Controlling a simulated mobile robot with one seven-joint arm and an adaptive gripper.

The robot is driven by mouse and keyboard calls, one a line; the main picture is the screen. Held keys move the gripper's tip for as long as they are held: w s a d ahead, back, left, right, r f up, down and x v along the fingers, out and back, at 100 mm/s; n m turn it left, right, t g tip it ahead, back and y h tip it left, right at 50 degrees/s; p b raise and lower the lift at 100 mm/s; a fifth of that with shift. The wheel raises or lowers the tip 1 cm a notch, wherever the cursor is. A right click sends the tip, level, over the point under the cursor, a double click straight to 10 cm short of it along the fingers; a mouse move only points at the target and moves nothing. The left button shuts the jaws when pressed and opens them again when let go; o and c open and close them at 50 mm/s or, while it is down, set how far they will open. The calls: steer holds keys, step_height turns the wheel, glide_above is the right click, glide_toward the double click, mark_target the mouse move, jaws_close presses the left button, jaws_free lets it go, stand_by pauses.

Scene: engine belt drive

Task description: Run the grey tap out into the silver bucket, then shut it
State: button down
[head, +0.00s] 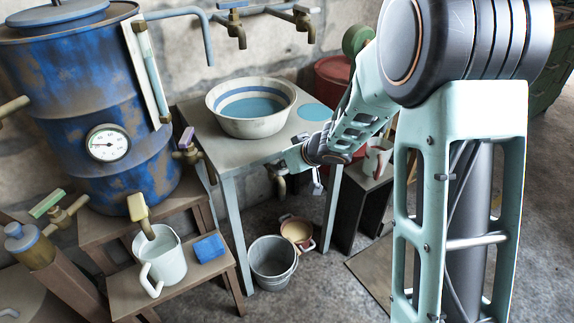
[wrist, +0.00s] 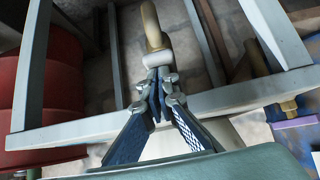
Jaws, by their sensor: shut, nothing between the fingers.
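The silver bucket (head: 273,282) stands upright on the floor by the front of the basin table. Its inside looks grey, and I cannot tell whether it holds water. A brass tap spout (head: 281,188) hangs below the table edge, above the bucket. In the wrist view, a curved brass spout (wrist: 151,25) with a pale grey part (wrist: 156,58) is just beyond my fingertips; it looks like the grey tap. My gripper (wrist: 159,92) is shut and empty, close to this part; contact is unclear. In the head view, my wrist partly hides the tap, and no stream shows.
The basin (head: 250,122) stands on the table (head: 199,122) above the tap. A small pan (head: 298,231) is beside the bucket. A white jug (head: 163,265) and blue sponge (head: 209,247) are on the left bench. Table legs and rails stand close to my gripper.

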mark_target(285, 174)
steer(key=shift+s+d+f, duration=0.2)
steer(key=shift+s+f, duration=0.1)
steer(key=shift+f, duration=0.4)
steer(key=shift+s+d+f, duration=0.15)
steer(key=shift+s+f, duration=0.1)
steer(key=shift+f, duration=0.45)
steer(key=shift+s+d+f, duration=0.1)
steer(key=shift+s+f, duration=0.05)
steer(key=shift+f, duration=0.1)
stand_by(1.2)
stand_by(0.7)
